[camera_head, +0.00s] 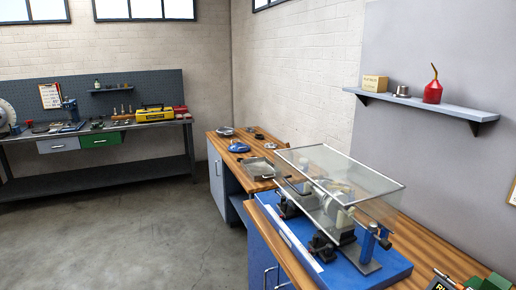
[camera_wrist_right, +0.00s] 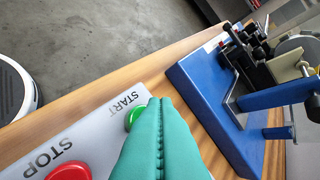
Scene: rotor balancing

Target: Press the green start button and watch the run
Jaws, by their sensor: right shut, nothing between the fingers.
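The green start button (camera_wrist_right: 137,112) sits beside the word START on a light grey panel (camera_wrist_right: 98,128) in the right wrist view. My right gripper (camera_wrist_right: 160,101) is shut and empty, its teal fingers covering part of the button. I cannot tell whether the fingertips touch the button. A red stop button (camera_wrist_right: 70,171) is on the same panel, cut by the frame's lower edge. The balancing machine (camera_head: 322,212) stands on a blue base (camera_head: 301,247) under a clear cover (camera_head: 345,180) in the head view. My left gripper is not in view.
The machine's blue base (camera_wrist_right: 205,110) lies right of the panel on the wooden bench. Partly cut-off dark and green items (camera_head: 480,283) sit at the head view's lower right corner. A wall shelf (camera_head: 425,104) holds a red oil can (camera_head: 433,92). The floor at left is clear.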

